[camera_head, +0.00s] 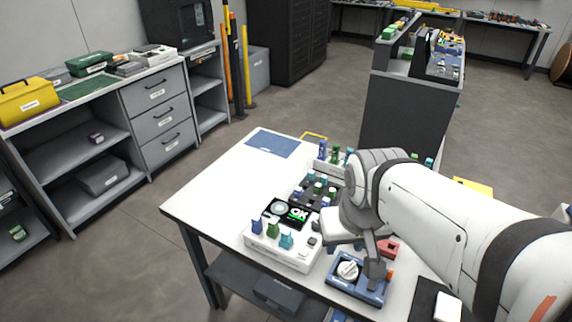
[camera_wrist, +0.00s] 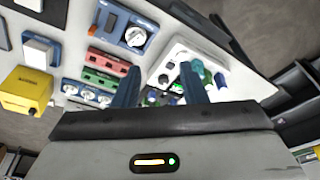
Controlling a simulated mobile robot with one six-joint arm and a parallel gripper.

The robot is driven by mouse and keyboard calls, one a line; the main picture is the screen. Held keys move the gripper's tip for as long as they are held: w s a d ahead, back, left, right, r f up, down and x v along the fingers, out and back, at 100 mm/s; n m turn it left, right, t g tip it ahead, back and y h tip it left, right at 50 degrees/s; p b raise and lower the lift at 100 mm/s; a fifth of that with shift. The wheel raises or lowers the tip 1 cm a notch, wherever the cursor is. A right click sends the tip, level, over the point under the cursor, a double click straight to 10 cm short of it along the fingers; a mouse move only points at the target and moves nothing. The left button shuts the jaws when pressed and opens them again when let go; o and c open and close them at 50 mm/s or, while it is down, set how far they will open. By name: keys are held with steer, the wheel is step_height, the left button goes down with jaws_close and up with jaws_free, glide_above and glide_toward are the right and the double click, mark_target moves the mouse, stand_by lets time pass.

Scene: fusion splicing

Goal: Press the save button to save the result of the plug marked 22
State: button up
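The white splicer (camera_head: 283,250) stands on the white table, with a lit screen (camera_head: 298,213) showing a green "OK". Blue, green and teal plugs stand along its top; I cannot read a 22 on any. A small dark button (camera_head: 312,240) is at its right end; I cannot read its label. The splicer (camera_wrist: 208,62) also shows in the wrist view, at right of centre. My gripper (camera_wrist: 160,88) has its two fingers apart with nothing visible between them.
A blue device (camera_head: 346,288) with a round white dial lies right of the splicer. A red block (camera_head: 388,248) is behind it. Plug racks (camera_head: 316,190) stand behind the splicer. A blue mat (camera_head: 272,144) lies at the far left; the table's left part is clear.

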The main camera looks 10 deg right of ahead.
jaws_close()
stand_by(1.5)
